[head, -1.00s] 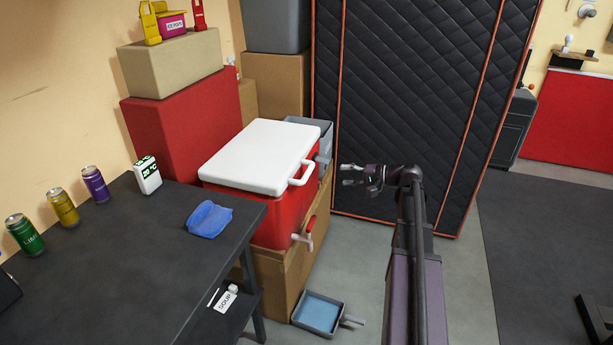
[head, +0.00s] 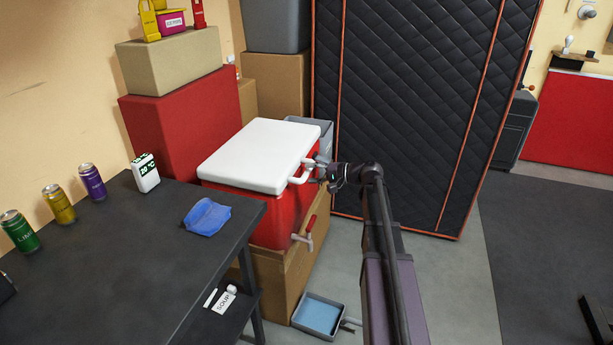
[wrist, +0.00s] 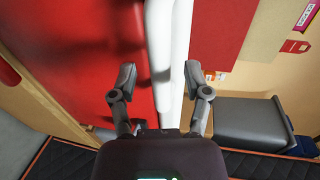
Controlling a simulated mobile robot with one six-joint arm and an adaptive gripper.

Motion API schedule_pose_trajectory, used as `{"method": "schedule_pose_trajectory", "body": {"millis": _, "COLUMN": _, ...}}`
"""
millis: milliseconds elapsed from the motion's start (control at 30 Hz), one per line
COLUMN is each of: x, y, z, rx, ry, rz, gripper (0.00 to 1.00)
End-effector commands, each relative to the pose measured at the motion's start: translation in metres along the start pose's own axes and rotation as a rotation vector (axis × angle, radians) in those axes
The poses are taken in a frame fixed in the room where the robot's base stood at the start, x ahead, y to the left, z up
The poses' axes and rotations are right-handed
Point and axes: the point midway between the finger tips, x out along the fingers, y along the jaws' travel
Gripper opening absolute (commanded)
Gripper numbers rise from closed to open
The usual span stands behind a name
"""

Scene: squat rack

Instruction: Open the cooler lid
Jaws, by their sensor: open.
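The red cooler (head: 262,213) stands on a cardboard box with its white lid (head: 258,155) down. A white handle (head: 301,172) sticks out from the lid's right side. My gripper (head: 318,172) is at the cooler's right side, close to the handle. In the wrist view my gripper (wrist: 160,82) is open, its two fingers spread on either side of the lid's white edge (wrist: 178,50), with the red cooler body (wrist: 108,50) to the left. I cannot tell whether the fingers touch the lid or handle.
A dark table (head: 130,250) with several cans and a blue cloth-like item (head: 207,217) stands left of the cooler. A red box (head: 185,118) is behind it. A dark quilted panel (head: 410,90) rises behind my arm. A grey dustpan-like tray (head: 318,315) lies on the floor.

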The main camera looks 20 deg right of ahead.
Motion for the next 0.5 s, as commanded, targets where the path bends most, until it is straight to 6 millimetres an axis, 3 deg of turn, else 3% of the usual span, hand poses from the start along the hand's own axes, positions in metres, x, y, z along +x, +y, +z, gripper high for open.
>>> {"method": "schedule_pose_trajectory", "body": {"millis": 200, "x": 0.017, "y": 0.001, "z": 0.0, "rx": 0.0, "ry": -0.001, "rz": 0.0, "gripper": 0.62}}
{"method": "schedule_pose_trajectory", "body": {"millis": 500, "x": 0.02, "y": 0.0, "z": 0.0, "rx": 0.0, "ry": 0.0, "rz": 0.0, "gripper": 0.62}}
